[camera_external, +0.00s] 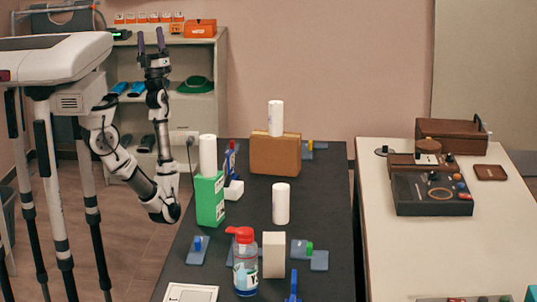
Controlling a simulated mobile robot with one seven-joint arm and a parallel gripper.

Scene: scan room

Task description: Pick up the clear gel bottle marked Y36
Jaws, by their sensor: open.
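A clear bottle (245,265) with a red cap stands upright near the front of the black table (318,220). Its label shows a dark Y, but I cannot read the rest. It stands just left of a plain off-white box (273,255). My gripper (151,34) is open and empty, with its dark fingers pointing up. It is raised at the upper left, in front of the shelf and well away from the bottle.
A green box (210,199) with a white cylinder (208,155) on it stands at the table's left edge. A brown box (275,154) and another white cylinder (281,203) stand farther back. Small blue pieces (198,250) lie around. A pale table (400,250) is at right.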

